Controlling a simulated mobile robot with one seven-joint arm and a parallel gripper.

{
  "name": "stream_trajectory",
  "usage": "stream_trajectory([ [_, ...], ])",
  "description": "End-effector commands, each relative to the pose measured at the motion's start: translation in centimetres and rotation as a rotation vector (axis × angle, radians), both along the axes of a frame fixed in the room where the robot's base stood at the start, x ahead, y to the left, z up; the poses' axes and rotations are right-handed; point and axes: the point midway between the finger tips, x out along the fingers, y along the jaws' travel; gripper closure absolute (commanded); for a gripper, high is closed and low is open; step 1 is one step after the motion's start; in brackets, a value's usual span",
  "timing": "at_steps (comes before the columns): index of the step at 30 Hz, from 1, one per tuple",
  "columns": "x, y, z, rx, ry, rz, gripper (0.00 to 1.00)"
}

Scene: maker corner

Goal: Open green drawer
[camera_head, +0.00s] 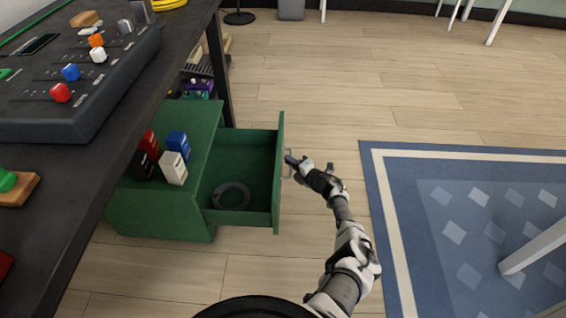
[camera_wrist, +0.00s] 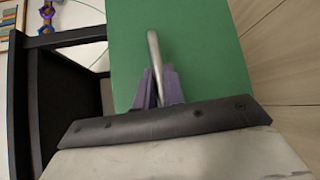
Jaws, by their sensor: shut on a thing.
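The green drawer (camera_head: 279,180) stands pulled well out of the green cabinet (camera_head: 150,215), to the right in the head view. A dark ring-shaped coil (camera_head: 231,188) lies inside it. My gripper (camera_head: 292,163) is at the drawer's outer front face, shut on the metal handle. In the wrist view the drawer's green front (camera_wrist: 200,50) fills the middle, and the silver handle (camera_wrist: 154,55) runs between the two purple fingers of my gripper (camera_wrist: 158,88). The part of the handle between the fingers is partly hidden.
Several small boxes, one of them white (camera_head: 173,168), stand on the cabinet top. A dark table (camera_head: 100,165) with sliders and knobs overhangs the cabinet at left. Wooden floor (camera_head: 330,100) is free to the right, then a blue rug (camera_head: 450,200) with a white chair leg (camera_head: 535,247).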

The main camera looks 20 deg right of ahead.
Motion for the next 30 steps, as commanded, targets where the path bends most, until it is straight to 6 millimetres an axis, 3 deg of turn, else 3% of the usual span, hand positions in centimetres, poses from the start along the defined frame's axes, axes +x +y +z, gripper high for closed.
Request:
stream_trajectory([
  [12,-0.12,-0.60,-0.07,-0.002,0.002,-0.007,1.00],
  [13,-0.12,-0.60,-0.07,-0.002,0.002,-0.007,0.85],
  [17,-0.09,-0.50,-0.04,-0.002,0.002,-0.005,0.68],
  [30,0.05,-0.10,0.06,-0.001,0.000,-0.001,0.68],
])
